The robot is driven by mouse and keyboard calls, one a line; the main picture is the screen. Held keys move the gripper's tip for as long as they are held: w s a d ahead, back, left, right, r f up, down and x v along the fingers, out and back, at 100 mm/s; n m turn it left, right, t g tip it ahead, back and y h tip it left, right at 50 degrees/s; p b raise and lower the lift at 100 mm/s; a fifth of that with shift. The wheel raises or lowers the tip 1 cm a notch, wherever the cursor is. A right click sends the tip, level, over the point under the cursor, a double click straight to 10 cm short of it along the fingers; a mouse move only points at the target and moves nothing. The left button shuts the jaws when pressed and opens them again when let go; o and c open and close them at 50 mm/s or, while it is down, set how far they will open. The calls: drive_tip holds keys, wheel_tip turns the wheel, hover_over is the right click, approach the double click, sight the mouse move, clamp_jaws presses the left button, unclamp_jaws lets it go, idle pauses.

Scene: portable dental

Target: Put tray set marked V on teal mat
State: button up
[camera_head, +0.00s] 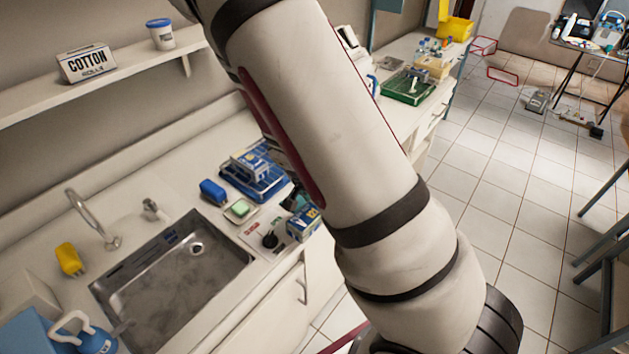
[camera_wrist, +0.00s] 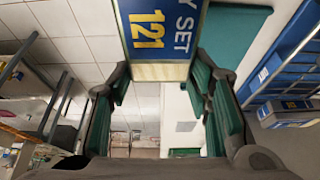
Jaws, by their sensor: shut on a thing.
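In the wrist view my gripper (camera_wrist: 160,95) is shut on a blue tray set box (camera_wrist: 155,25). Its visible face reads "Y SET" in white and "121" in yellow; I see no V on it. A flat teal surface (camera_wrist: 236,32), which looks like the teal mat, shows behind and right of the box, partly hidden by it. In the head view a blue box with a yellow label (camera_head: 303,223) is at the counter's front edge beside my arm. I cannot tell whether it is the held one. My arm hides most of the gripper there.
A green tray (camera_head: 408,88) stands farther along the counter. Open tiled floor (camera_head: 520,190) lies right.

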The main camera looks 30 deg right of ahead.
drive_tip(key=w+d, duration=0.2)
drive_tip(key=w, duration=0.2)
drive_tip(key=w+d+f, duration=0.1)
drive_tip(key=w+d, duration=0.2)
drive_tip(key=w, duration=0.1)
drive_tip(key=w+d, duration=0.3)
drive_tip(key=w, duration=0.1)
drive_tip(key=shift+w+d+f, duration=0.1)
drive_tip(key=shift+w+f, duration=0.1)
drive_tip(key=shift+w, duration=0.15)
drive_tip(key=shift+f+p, duration=0.35)
drive_tip(key=shift+f, duration=1.4)
drive_tip(key=shift+f, duration=0.15)
drive_tip(key=o, duration=1.4)
drive_tip(key=shift+c, duration=0.2)
